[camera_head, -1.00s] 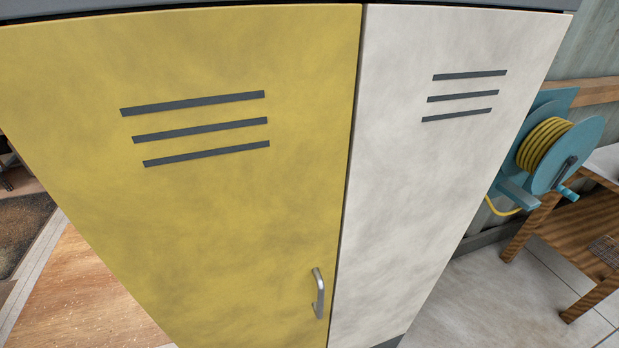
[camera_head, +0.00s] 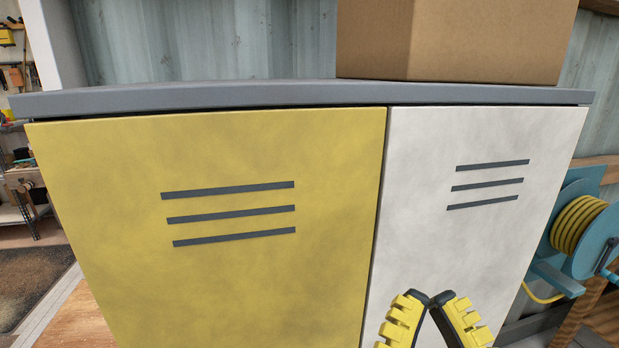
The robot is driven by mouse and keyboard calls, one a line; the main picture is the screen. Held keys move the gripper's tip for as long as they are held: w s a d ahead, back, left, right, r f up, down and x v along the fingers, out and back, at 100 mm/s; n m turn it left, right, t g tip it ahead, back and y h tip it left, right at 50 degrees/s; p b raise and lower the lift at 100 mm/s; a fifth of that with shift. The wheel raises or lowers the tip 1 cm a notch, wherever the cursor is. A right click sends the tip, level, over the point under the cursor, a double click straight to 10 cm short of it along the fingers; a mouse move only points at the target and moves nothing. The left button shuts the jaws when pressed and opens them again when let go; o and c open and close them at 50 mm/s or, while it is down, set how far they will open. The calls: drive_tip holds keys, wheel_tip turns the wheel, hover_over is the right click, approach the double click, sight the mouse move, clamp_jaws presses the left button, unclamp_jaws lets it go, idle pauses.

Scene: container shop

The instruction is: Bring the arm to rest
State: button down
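My gripper (camera_head: 431,299) shows at the bottom of the head view, right of the middle. Its two yellow and black fingers point up and lean together, with their tips meeting and nothing visible between them. It appears in front of the white door (camera_head: 480,140) of a cabinet; I cannot tell how far from the door it is. The rest of my arm is out of view below.
The cabinet also has a yellow door (camera_head: 240,280), shut, and a grey top (camera_head: 200,97). A cardboard box (camera_head: 480,40) stands on the top at the right. A blue hose reel (camera_head: 598,240) is beside the cabinet at the right edge. Floor shows at the left.

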wheel_tip(320, 180, up, 31)
drive_tip(key=w+a+g+y+p, duration=0.1)
drive_tip(key=w+g+y+p, duration=0.1)
drive_tip(key=p, duration=3.4)
drive_tip(key=shift+w+a+g, duration=0.2)
drive_tip(key=shift+w+g, duration=0.05)
drive_tip(key=shift+g, duration=0.05)
